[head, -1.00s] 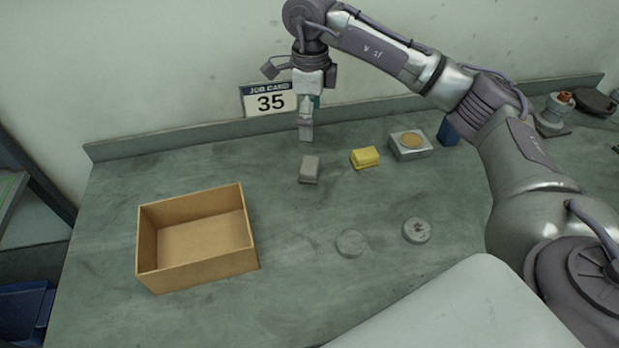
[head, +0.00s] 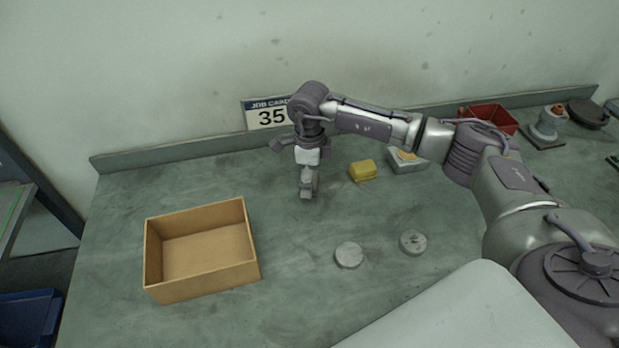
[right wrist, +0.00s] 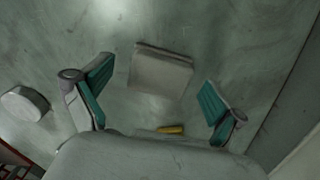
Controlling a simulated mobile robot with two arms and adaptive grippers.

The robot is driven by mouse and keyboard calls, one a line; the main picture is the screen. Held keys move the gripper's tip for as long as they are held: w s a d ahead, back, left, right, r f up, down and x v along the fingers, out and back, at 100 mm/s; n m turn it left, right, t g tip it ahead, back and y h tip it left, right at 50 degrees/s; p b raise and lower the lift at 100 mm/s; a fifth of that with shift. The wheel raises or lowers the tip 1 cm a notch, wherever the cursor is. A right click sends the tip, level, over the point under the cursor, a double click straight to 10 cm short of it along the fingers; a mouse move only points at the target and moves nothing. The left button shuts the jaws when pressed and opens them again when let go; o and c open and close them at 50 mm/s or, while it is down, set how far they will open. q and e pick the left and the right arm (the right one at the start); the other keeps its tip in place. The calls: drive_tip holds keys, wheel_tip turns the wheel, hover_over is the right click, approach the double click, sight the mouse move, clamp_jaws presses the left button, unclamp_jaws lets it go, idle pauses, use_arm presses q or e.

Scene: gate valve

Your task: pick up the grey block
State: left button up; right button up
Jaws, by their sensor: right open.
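The grey block (right wrist: 160,72) lies on the bench in the right wrist view, ahead of my right gripper and across the gap between its fingers. My right gripper (right wrist: 156,80) is open, with teal pads on either side of the block and nothing held. In the head view my right gripper (head: 307,191) points down low over the bench and hides most or all of the block. I cannot tell its exact height above the bench. My left gripper is not in view.
An open cardboard box (head: 200,288) stands at left. A yellow block (head: 363,170) and a pale block with a round top (head: 407,163) are right of the gripper. Two grey discs (head: 348,255) (head: 413,242) lie in front. A red bin (head: 490,117) stands behind my arm.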

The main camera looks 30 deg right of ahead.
drive_tip(key=shift+f, duration=0.35)
drive_tip(key=c, duration=1.5)
drive_tip(key=shift+o, duration=0.2)
drive_tip(key=shift+r, duration=0.15)
drive_tip(key=shift+r, duration=0.25)
drive_tip(key=r+b, duration=0.1)
drive_tip(key=r, duration=0.2)
drive_tip(key=shift+s+d+r+b, duration=0.2)
drive_tip(key=shift+r+b, duration=0.1)
drive_tip(key=shift+b, duration=0.1)
drive_tip(key=shift+s+d+r+b, duration=0.4)
drive_tip(key=shift+s+d+r, duration=0.55)
drive_tip(key=shift+s, duration=0.7)
drive_tip(key=shift+s+d+r+b, duration=0.45)
drive_tip(key=shift+s+d+r, duration=0.2)
drive_tip(key=shift+s+r, duration=0.85)
drive_tip(key=shift+s+d+r+b, duration=0.4)
drive_tip(key=shift+s+d+r, duration=0.45)
drive_tip(key=shift+s, duration=1)
